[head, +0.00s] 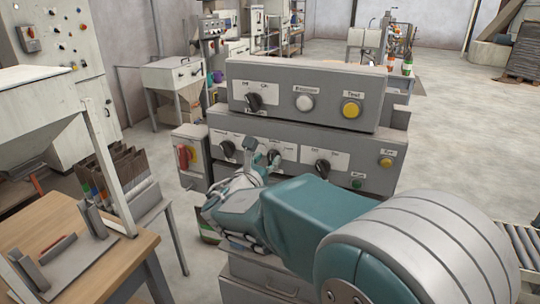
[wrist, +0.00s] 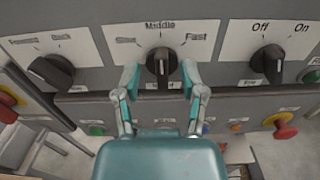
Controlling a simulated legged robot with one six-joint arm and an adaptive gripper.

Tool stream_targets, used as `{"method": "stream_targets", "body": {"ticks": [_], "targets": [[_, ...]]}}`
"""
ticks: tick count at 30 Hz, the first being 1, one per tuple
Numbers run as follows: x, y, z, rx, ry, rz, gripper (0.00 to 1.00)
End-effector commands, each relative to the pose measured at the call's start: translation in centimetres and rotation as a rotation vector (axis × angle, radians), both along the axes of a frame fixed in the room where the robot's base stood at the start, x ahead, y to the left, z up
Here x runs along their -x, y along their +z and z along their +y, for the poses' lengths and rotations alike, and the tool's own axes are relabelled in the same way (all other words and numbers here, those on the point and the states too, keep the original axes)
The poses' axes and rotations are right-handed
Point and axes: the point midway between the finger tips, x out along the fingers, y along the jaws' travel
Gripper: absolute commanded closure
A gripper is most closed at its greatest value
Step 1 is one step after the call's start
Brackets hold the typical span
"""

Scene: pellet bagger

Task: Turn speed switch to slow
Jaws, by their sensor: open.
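The speed switch (wrist: 160,60) is a black rotary knob on a white label plate with "Middle" above it and "Fast" at upper right. The upper-left label is too blurred to read. Its pointer stands upright, toward "Middle". In the wrist view my gripper (wrist: 160,80) is open, with one fingertip on each side of the knob. I cannot tell whether either finger touches it. In the head view my gripper (head: 262,158) is at the middle of the lower grey panel (head: 370,180) and hides most of this knob.
In the wrist view another black knob (wrist: 51,71) is at left and an Off/On knob (wrist: 268,62) at right. Below are coloured buttons and a red knob (wrist: 281,125). In the head view a wooden table (head: 75,240) stands at left, and open floor (head: 460,120) lies at right.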

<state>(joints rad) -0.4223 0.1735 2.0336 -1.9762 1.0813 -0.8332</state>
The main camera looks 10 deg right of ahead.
Motion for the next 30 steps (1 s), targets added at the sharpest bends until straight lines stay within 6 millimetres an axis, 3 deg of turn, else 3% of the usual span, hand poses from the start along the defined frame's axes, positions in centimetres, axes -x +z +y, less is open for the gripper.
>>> {"method": "stream_targets", "body": {"ticks": [6, 15, 18, 19, 30], "targets": [[-1.9, 0.0, -1.1, -0.001, -0.001, -0.001, 0.47], [-2.1, 0.0, -1.2, -0.001, 0.000, 0.000, 0.47], [-2.1, 0.0, -1.2, -0.001, 0.000, 0.000, 0.92], [-2.1, 0.0, -1.2, -0.001, 0.000, 0.000, 1.00], [-2.2, 0.1, -1.2, 0.006, 0.002, 0.004, 1.00]]}}
